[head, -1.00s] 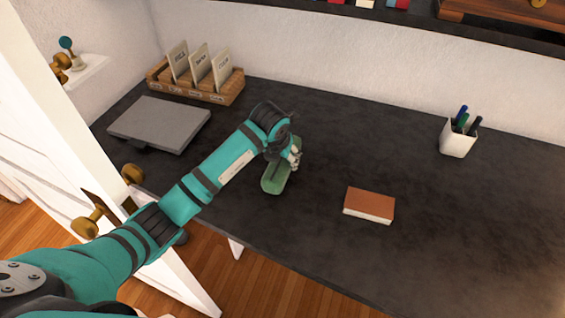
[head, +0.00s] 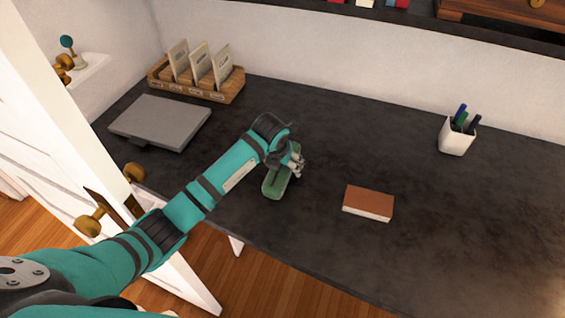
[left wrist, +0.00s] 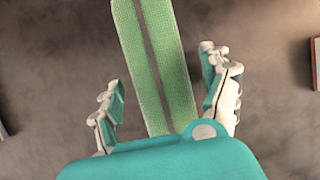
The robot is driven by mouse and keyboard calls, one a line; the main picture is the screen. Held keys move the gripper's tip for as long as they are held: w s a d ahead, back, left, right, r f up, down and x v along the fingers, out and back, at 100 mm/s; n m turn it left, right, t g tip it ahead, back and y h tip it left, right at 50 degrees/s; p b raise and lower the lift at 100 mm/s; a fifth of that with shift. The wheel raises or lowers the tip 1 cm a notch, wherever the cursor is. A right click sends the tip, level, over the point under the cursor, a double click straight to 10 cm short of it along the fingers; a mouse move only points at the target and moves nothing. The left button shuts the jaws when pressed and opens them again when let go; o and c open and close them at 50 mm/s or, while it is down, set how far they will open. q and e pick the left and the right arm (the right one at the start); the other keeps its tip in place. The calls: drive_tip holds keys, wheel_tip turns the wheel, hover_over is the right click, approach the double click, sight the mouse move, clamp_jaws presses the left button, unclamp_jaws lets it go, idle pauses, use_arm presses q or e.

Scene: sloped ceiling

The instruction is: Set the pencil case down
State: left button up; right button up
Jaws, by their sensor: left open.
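The pencil case (head: 275,184) is green and long, and lies on the dark desktop in the head view, partly hidden by my left gripper (head: 294,163). In the left wrist view the pencil case (left wrist: 155,65) shows a dark stripe along its length and runs between the two fingers. There my left gripper (left wrist: 165,105) is open, with a gap on each side of the case. My right gripper is in neither view.
A brown-topped block or book (head: 368,203) lies right of the case. A white pen cup (head: 457,137) stands at the back right.

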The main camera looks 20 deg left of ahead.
use_arm(q)
drive_tip(key=p+v, duration=1)
drive_tip(key=v, duration=0.1)
drive_tip(key=shift+s+r+p, duration=0.25)
drive_tip(key=shift+r+p, duration=0.05)
drive_tip(key=shift+r, duration=0.2)
